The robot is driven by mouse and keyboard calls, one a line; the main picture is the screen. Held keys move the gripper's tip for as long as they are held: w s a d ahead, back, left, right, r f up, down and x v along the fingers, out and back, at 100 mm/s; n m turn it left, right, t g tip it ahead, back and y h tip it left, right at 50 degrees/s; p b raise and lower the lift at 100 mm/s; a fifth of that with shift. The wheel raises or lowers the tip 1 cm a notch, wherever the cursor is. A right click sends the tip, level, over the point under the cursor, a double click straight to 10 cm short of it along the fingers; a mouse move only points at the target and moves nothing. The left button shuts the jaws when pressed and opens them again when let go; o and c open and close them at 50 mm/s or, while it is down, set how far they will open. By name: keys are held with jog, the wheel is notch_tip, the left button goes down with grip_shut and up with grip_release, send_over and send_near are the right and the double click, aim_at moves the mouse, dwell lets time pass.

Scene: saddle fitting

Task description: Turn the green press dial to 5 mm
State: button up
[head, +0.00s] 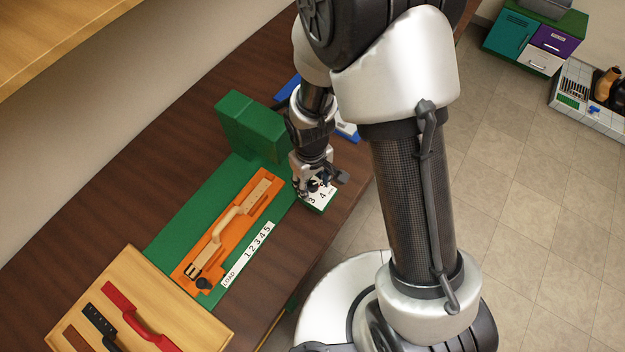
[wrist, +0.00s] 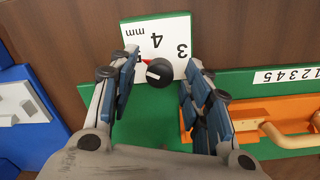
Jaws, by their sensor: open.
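The press dial is a black round knob (wrist: 159,72) with a white bar and a red pointer, on a white scale plate (wrist: 170,32) marked 3, 4 and mm. The red pointer aims up-left in the wrist view, past the 4, toward a dark mark partly hidden beside the left finger; I cannot read that mark for certain. My gripper (wrist: 162,60) is open, with one finger on each side of the knob and gaps visible. In the head view my gripper (head: 317,182) is over the scale plate (head: 325,195) and largely hides the knob.
The green press base (head: 163,238) carries an orange tray (head: 187,262) with a tan handled piece and a LOAD 1–5 strip (head: 248,255). A green block (head: 250,128) stands behind. A wooden board (head: 190,325) with red and black handles is front left. Blue items lie beyond my gripper.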

notch_tip(320, 180, up, 12)
jog(key=shift+a, duration=0.15)
dwell(0.4)
jog(key=shift+s, duration=0.1)
dwell(0.3)
notch_tip(320, 180, up, 10)
jog(key=m+t, duration=0.2)
jog(key=m, duration=0.1)
send_over(313, 185)
jog(key=s+d, duration=0.3)
jog(key=d, duration=0.2)
jog(key=s+d+r+m+t, duration=0.1)
jog(key=s+d+r, duration=0.2)
jog(key=s, duration=0.2)
jog(key=s+d+r+m+t+b, duration=0.1)
jog(key=s+d+r+m, duration=0.1)
jog(key=s+d+r, duration=0.1)
jog(key=s+r, duration=0.1)
jog(key=s, duration=0.1)
jog(key=shift+s, duration=0.3)
jog(key=shift+d, duration=0.1)
jog(key=shift+c, duration=0.5)
